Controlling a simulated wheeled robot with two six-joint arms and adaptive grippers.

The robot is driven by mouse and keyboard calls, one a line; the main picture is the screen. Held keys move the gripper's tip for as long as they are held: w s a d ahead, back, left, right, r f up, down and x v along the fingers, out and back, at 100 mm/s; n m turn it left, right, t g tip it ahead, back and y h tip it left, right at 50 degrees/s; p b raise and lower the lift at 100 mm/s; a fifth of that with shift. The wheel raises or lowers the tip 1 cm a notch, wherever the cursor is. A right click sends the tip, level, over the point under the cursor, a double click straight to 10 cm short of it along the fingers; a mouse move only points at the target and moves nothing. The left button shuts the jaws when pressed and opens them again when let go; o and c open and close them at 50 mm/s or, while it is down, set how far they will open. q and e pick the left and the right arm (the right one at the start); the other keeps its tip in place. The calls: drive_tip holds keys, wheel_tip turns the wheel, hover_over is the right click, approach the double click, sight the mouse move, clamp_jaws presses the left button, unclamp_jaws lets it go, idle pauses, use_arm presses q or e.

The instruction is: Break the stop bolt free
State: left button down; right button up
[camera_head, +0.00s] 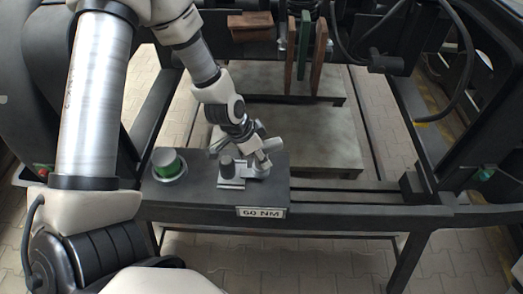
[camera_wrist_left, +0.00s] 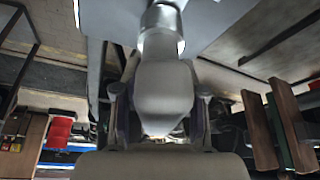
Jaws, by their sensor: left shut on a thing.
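My left gripper (camera_head: 255,150) reaches down to the dark bench block (camera_head: 200,198) at the front, beside a bright metal fixture (camera_head: 232,183) with a dark round post (camera_head: 227,164). In the left wrist view the gripper (camera_wrist_left: 160,112) is shut on a pale grey tool-like body (camera_wrist_left: 163,85) between its two fingers. A shiny cylinder (camera_wrist_left: 161,42) continues from that body. I cannot tell whether the held thing touches the fixture. I cannot make out the stop bolt for certain. My right gripper is not in view.
Brown and green upright plates (camera_head: 302,50) and a brown block (camera_head: 250,26) stand at the back. A dark rail (camera_head: 370,212) runs right.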

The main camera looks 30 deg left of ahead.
use_arm(q)
drive_tip(key=shift+r+n+p, duration=0.15)
drive_tip(key=shift+n+p, duration=0.2)
drive_tip(key=shift+n, duration=0.15)
drive_tip(key=shift+n+y, duration=0.6)
drive_tip(key=shift+n, duration=0.4)
drive_tip(key=shift+n+t+y, duration=0.4)
drive_tip(key=shift+n+y, duration=0.1)
drive_tip(key=shift+n, duration=0.7)
drive_tip(key=n+y, duration=0.1)
drive_tip(key=n, duration=0.2)
drive_tip(key=shift+a+r+p, duration=0.1)
drive_tip(key=shift+r+p, duration=0.25)
drive_tip(key=shift+p, duration=0.1)
wheel_tip(320, 180, up, 5)
drive_tip(key=p, duration=0.5)
drive_tip(key=shift+r, duration=0.1)
